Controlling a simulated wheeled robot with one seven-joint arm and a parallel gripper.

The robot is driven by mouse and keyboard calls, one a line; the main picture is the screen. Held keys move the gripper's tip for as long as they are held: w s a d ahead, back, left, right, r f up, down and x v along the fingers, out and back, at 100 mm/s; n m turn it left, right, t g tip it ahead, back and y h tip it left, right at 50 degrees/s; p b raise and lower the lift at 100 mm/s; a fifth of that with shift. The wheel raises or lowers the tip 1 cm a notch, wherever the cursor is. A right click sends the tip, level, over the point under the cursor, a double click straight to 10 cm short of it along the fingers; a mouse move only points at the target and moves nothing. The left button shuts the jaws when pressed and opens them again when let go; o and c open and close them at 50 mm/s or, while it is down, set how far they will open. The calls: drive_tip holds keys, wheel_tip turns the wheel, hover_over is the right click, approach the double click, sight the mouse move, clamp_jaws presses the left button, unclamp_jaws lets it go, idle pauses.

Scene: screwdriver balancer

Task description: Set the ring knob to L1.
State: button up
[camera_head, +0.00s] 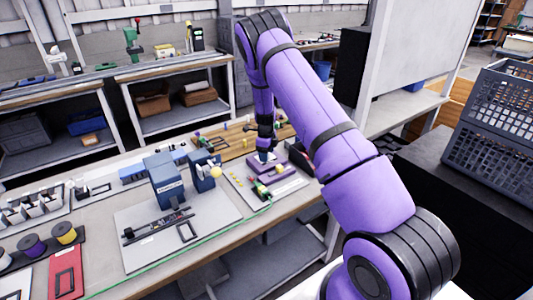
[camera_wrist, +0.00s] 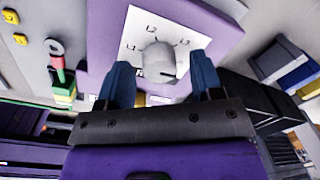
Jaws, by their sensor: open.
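The ring knob (camera_wrist: 160,58) is a pale grey round knob on a white label plate (camera_wrist: 139,25), which is fixed to a purple box (camera_wrist: 101,30). Several small marks starting with L stand around the knob; their numbers are too blurred to read. A short dark line shows on the knob's near side, but I cannot tell which mark it is set to. My gripper (camera_wrist: 163,75) is open, its two blue fingers on either side of the knob's near part. I cannot tell whether they touch it. In the head view the purple box (camera_head: 284,180) sits below my gripper (camera_head: 264,155).
A red-tipped green tool (camera_wrist: 60,75) lies left of the box in the wrist view. In the head view, a blue-grey machine (camera_head: 165,180) stands left of my gripper on the bench. A dark crate (camera_head: 490,125) stands at the right.

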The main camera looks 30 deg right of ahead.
drive_tip(key=c, duration=0.9)
